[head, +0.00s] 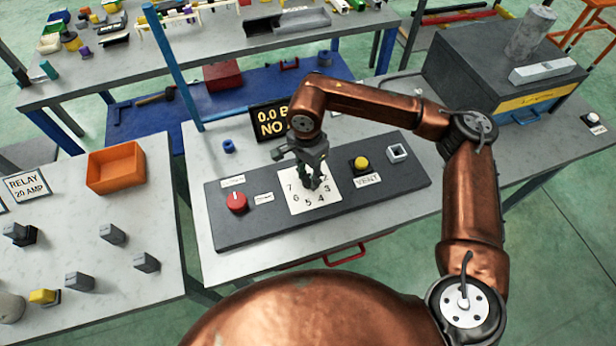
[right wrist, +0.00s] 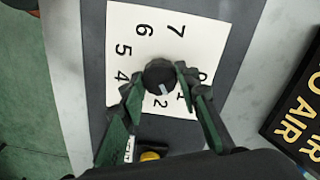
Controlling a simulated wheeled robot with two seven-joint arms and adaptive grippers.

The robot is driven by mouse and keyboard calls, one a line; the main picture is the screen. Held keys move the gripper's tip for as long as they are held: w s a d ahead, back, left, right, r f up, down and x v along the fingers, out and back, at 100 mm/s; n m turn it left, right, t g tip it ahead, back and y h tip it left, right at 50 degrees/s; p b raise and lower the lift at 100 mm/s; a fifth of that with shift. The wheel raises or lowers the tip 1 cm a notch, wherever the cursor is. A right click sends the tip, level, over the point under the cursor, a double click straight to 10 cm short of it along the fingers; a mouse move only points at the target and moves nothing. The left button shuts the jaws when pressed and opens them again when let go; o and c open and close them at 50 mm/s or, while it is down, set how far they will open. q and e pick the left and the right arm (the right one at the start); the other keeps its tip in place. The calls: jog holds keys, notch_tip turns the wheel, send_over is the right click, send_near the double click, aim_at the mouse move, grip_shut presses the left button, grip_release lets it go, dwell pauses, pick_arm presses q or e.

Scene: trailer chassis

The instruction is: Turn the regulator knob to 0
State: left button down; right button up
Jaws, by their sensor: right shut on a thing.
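The regulator knob (right wrist: 159,74) is black and round with a pale pointer mark. It stands in the middle of a white dial plate (head: 296,203) with printed numbers, which also shows in the right wrist view (right wrist: 125,30). The pointer mark faces the side of the 2 and 1, nearer the 2; the 0 lies further round beside a finger. My right gripper (head: 314,186) points down over the dial. In the right wrist view its two fingers (right wrist: 158,82) are on either side of the knob, shut on it. In the head view the gripper mostly hides the knob. My left gripper is not in view.
The dark panel (head: 232,222) also carries a red knob (head: 237,201) on the left and a yellow VENT button (head: 361,164) on the right. A black display (head: 268,122) reading "NO AIR" stands behind. An orange bin (head: 115,168) sits on the left table.

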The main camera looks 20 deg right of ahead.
aim_at(307, 179)
jog(key=n+b, duration=0.4)
jog(key=n, duration=0.2)
jog(key=shift+f, duration=0.15)
pick_arm(q)
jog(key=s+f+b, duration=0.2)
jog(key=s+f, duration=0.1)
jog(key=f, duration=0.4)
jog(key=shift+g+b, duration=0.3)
jog(key=shift+b, duration=0.05)
pick_arm(e)
jog(key=n, duration=0.5)
jog(key=shift+r, duration=0.2)
jog(key=o, duration=1.2)
jog(key=shift+c, duration=0.2)
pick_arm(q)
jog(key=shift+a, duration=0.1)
pick_arm(e)
notch_tip(307, 179, up, 12)
jog(key=shift+a, duration=0.2)
